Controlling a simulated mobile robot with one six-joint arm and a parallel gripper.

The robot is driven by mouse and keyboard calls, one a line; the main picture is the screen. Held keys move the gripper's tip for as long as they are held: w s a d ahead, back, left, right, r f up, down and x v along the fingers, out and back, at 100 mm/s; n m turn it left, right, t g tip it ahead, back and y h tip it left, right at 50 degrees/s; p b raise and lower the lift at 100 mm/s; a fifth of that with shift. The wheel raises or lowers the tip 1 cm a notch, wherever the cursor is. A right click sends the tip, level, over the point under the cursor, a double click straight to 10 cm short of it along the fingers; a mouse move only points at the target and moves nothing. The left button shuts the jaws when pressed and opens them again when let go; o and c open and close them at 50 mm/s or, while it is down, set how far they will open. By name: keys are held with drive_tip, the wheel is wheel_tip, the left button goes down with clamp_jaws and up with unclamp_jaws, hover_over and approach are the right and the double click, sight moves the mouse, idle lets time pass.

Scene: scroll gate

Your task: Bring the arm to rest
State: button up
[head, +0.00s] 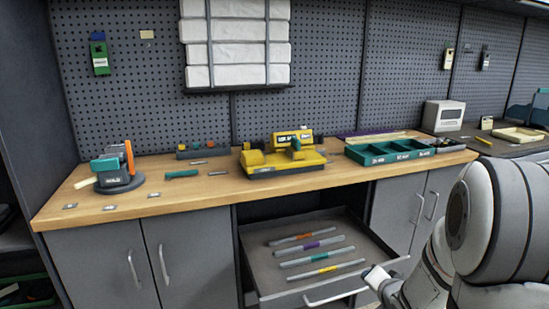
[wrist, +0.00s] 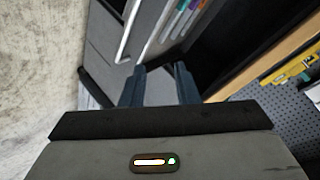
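My gripper (wrist: 160,86) shows in the wrist view with its two dark blue fingers apart and nothing between them. In the head view my white arm fills the lower right, and its end is low, near the right front corner of the open drawer (head: 262,262). The fingers cannot be made out there. The drawer holds several grey rods with coloured bands (head: 318,244). In the wrist view the drawer's handle (wrist: 130,32) and some rods (wrist: 180,18) lie beyond the fingertips. I cannot tell whether the gripper touches the drawer.
The wooden bench (head: 225,190) carries a yellow device (head: 283,158), a round-based teal and orange device (head: 117,170) and a green divided tray (head: 390,151). The drawer sticks out below the bench beside grey cabinet doors (head: 405,210). A pegboard stands behind.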

drive_tip(key=s+a+r+n+g+h+p, duration=0.15)
drive_tip(key=s+r+p, duration=0.25)
drive_tip(key=r, duration=0.4)
drive_tip(key=s+a+r+n+g+h+p, duration=0.1)
drive_tip(key=s+a+r+n+g+p, duration=0.2)
drive_tip(key=r, duration=0.4)
drive_tip(key=s+a+r+n+g+p, duration=0.1)
drive_tip(key=s+a+r+p, duration=0.1)
drive_tip(key=s, duration=0.3)
drive_tip(key=s+a+r+n+g+y+p, duration=0.1)
drive_tip(key=s+a+r+n+g+p, duration=0.1)
drive_tip(key=s+r, duration=0.3)
drive_tip(key=s+a+r+n+g+y+p, duration=0.1)
drive_tip(key=s+a+r+n+p, duration=0.1)
drive_tip(key=s, duration=0.3)
drive_tip(key=shift+s+a+r+p, duration=0.15)
drive_tip(key=shift+a+r+p, duration=0.3)
drive_tip(key=shift+r+p, duration=0.3)
